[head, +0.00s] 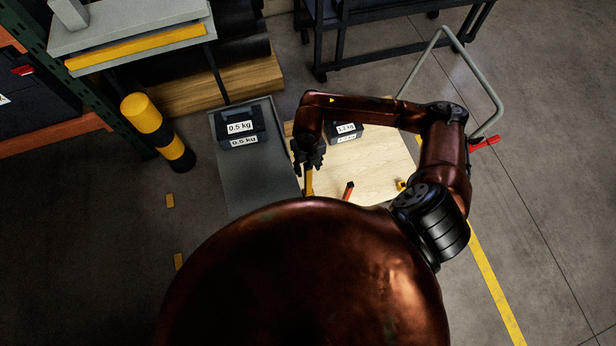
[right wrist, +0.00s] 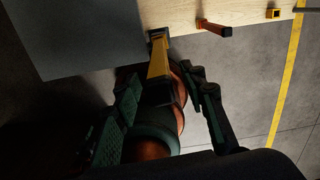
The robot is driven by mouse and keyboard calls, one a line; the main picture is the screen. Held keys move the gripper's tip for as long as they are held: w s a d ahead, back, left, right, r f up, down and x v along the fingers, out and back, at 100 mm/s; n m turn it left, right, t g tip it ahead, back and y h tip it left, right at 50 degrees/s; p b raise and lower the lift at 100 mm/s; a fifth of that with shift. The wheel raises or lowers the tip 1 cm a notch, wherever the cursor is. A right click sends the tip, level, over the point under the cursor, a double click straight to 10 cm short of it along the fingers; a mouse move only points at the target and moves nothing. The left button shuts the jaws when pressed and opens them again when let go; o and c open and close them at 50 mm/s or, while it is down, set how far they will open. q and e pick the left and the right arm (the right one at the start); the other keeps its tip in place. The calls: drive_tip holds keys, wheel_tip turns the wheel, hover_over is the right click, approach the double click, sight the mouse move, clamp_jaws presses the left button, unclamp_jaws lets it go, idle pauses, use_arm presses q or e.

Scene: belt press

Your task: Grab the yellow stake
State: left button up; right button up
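The yellow stake (head: 309,184) stands at the near edge of the wooden board (head: 385,165), partly hidden by my right gripper (head: 308,160). In the right wrist view the yellow stake (right wrist: 158,62) rises from a dark base at the board's edge. There my right gripper (right wrist: 162,88) is open, with one finger on each side of the stake's line and gaps visible. Whether any finger touches the stake cannot be told. My left gripper is not in view.
An orange-red stake (head: 349,191) stands to the right, with a yellow square socket (right wrist: 273,13) beyond it. Black weights marked 0.5 kg (head: 240,128) and 1.2 kg (head: 346,130) sit nearby. A grey plate (head: 228,178) lies left; a yellow-black post (head: 158,130) stands farther left.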

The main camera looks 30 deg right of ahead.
drive_tip(key=shift+f, duration=0.95)
clamp_jaws()
